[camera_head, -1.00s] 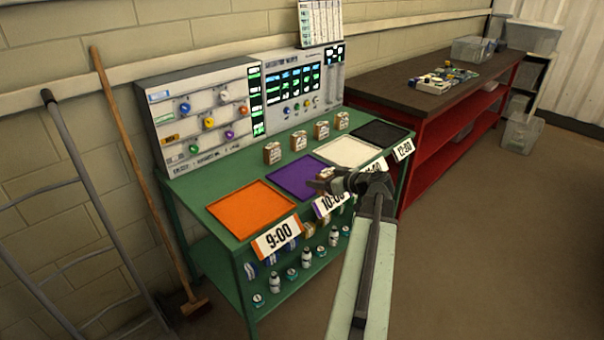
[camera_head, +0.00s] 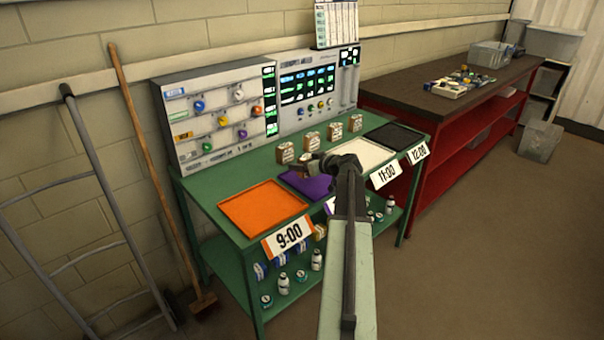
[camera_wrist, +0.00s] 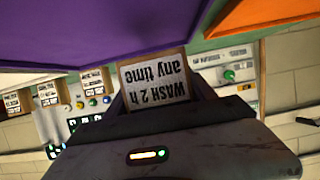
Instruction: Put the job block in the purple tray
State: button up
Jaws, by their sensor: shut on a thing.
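The job block (camera_wrist: 155,78) is a small wooden block with a white label reading "WASH 2 h any time", upside down in the wrist view. My gripper (camera_head: 312,161) is shut on it, and its jaws (camera_wrist: 160,98) frame the block in the wrist view. In the head view the held block (camera_head: 304,158) shows over the back part of the purple tray (camera_head: 317,187), partly hidden by my gripper. The purple tray (camera_wrist: 90,30) also fills the upper left of the wrist view. I cannot tell the block's exact height above it.
An orange tray (camera_head: 263,207) lies left of the purple one; a white tray (camera_head: 362,153) and a black tray (camera_head: 394,137) lie right. Several similar blocks (camera_head: 334,130) stand behind the trays, before the control panel (camera_head: 220,115). A broom (camera_head: 150,160) leans at left.

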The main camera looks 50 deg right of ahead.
notch_tip(320, 180, down, 4)
jog(key=b, duration=0.3)
jog(key=shift+r, duration=0.35)
jog(key=shift+f, duration=0.1)
jog(key=o, duration=1.5)
jog(key=shift+c, duration=0.2)
